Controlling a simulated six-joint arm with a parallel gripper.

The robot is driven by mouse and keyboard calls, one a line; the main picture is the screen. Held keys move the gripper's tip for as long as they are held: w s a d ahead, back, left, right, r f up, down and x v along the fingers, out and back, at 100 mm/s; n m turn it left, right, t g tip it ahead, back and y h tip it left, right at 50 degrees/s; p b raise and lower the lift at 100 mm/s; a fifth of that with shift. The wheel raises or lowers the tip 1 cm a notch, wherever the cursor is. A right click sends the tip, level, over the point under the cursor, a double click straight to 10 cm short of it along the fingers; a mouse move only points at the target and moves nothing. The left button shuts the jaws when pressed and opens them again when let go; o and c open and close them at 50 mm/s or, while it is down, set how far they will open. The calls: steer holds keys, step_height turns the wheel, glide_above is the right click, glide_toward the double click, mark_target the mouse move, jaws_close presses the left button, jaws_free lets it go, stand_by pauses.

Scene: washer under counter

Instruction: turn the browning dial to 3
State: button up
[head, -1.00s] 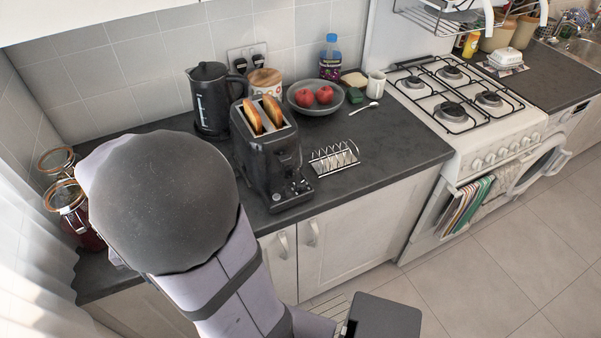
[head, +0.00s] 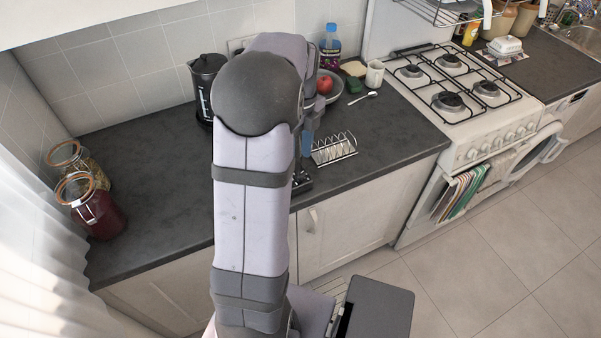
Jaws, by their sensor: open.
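The black toaster is almost wholly hidden behind my arm in the head view. Only its lower front corner (head: 302,182) shows, just right of the arm. The browning dial cannot be made out, and neither can its setting. My arm reaches over the counter to the toaster's place. Only a small part of my gripper (head: 308,143) shows, a dark and blue piece at the arm's right edge, above the visible toaster corner. It is open. Whether it touches the toaster or the dial is hidden.
A wire toast rack (head: 334,148) stands close to the right of the toaster. A bowl with a red apple (head: 324,85), a spoon (head: 363,97) and a mug (head: 375,74) lie behind. A kettle (head: 205,85) and glass jars (head: 92,206) stand left.

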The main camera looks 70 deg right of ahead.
mark_target(300, 174)
steer(key=shift+w+d+f+b, duration=0.15)
steer(key=shift+d+f+b, duration=0.35)
steer(key=shift+d+f, duration=0.25)
steer(key=shift+d+r+h, duration=0.1)
steer(key=shift+d+h, duration=0.2)
steer(key=shift+a+f+p, duration=0.1)
steer(key=shift+f+p, duration=1)
steer(key=shift+f, duration=2.55)
steer(key=shift+n, duration=0.3)
steer(key=c, duration=1.1)
